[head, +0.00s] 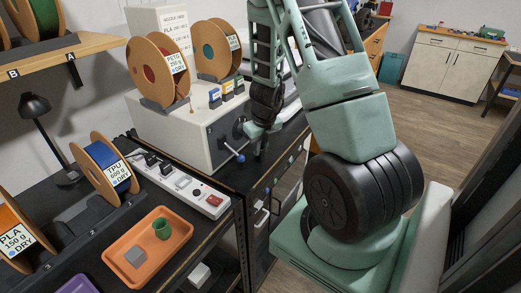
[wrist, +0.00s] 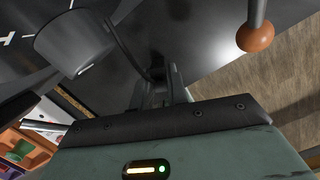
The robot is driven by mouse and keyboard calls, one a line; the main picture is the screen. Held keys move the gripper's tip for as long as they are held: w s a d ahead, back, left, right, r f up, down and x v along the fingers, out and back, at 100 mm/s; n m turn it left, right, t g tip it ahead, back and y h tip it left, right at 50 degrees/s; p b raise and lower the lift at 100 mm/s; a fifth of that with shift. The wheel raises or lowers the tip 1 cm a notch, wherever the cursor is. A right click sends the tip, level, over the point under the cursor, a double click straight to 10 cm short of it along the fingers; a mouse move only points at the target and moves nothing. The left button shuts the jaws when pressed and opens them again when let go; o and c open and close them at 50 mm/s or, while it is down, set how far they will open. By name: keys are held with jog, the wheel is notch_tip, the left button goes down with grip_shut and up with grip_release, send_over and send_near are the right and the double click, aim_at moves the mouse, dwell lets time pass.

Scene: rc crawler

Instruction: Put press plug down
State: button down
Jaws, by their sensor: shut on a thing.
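My gripper (head: 261,143) hangs in front of the white machine, over the right part of the dark bench. In the wrist view my gripper's fingers (wrist: 160,92) are close together, shut on a small dark thing between them, which I take for the press plug. Its shape is mostly hidden by the fingers, and I cannot tell whether it touches the bench top. A dark grey cylinder (wrist: 75,45) stands at the upper left of the wrist view, apart from the fingertips.
A white machine (head: 180,135) with spools on top stands behind the gripper. A lever with a blue knob (head: 240,158) sticks out close by. An orange ball knob (wrist: 255,38) shows right of the fingers. An orange tray (head: 175,226) and a power strip (head: 185,187) lie left.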

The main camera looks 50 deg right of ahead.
jog(key=shift+f, duration=0.2)
jog(key=c, duration=1.4)
grip_release()
